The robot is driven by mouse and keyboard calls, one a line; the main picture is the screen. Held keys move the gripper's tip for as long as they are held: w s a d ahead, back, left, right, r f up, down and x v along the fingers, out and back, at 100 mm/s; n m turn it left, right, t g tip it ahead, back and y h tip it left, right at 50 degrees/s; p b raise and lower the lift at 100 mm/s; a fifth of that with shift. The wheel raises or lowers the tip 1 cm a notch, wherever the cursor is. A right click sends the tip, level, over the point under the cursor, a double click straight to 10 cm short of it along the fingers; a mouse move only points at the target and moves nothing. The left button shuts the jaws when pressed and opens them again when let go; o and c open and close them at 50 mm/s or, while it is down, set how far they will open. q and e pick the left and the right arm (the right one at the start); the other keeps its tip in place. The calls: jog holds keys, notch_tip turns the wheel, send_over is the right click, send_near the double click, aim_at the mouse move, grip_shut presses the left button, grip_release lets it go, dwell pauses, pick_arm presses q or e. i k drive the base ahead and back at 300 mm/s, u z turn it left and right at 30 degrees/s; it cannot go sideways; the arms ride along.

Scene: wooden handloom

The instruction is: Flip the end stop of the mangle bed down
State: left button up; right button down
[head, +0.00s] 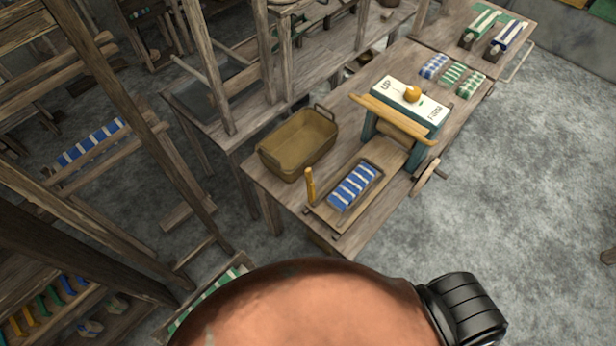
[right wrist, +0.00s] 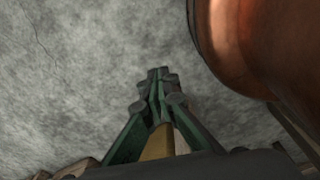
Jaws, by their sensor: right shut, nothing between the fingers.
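The mangle (head: 398,125) stands on the long wooden table in the head view. Its wooden bed (head: 325,212) runs out toward the near end of the table. A blue-and-white striped cloth (head: 354,187) lies on the bed. The end stop (head: 310,184), a yellowish wooden piece, stands upright at the left corner of the bed's near end. My right gripper (right wrist: 158,78) shows in the right wrist view, its fingertips together and empty above grey floor. The end stop is not recognisable in that view. My left gripper is in neither view.
A tan basket (head: 298,145) stands on the table left of the bed. Folded cloths (head: 452,75) lie behind the mangle. Loom posts (head: 165,130) crowd the left; open floor (head: 540,170) lies right.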

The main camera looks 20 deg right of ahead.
aim_at(311, 186)
jog(key=k, duration=0.25)
jog(key=u, duration=1.8)
jog(key=k, duration=0.95)
jog(key=z, duration=0.95)
jog(key=i, duration=0.5)
jog(key=z, duration=0.1)
